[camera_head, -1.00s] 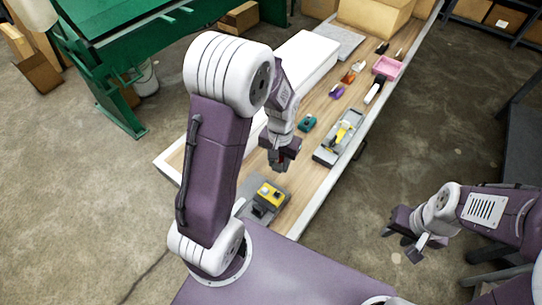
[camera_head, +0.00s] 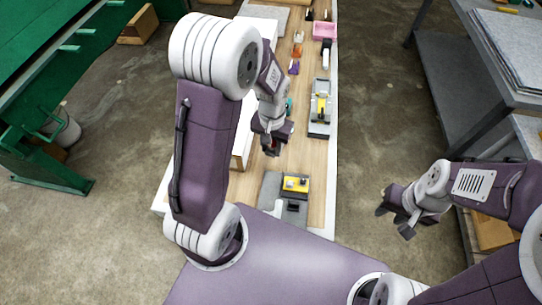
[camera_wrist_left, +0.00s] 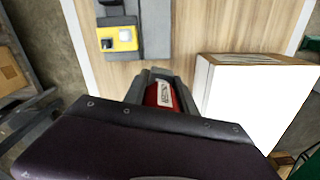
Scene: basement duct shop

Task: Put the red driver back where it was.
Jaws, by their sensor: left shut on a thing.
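My left gripper (camera_head: 271,146) hangs above the near part of the wooden bench. It is shut on the red driver (camera_wrist_left: 165,94), which shows as a red body with a pale label between the dark fingers in the left wrist view. Most of the driver is hidden by the fingers. My right gripper (camera_head: 397,215) is empty, fingers apart, over the floor to the right of the bench.
A grey base with a yellow block (camera_head: 295,184) stands at the bench's near end. Farther back are a grey tray (camera_head: 318,129) holding a yellow tool, a pink bin (camera_head: 325,30) and small items. A white box (camera_wrist_left: 255,100) lies left of the gripper. Bare wood lies between.

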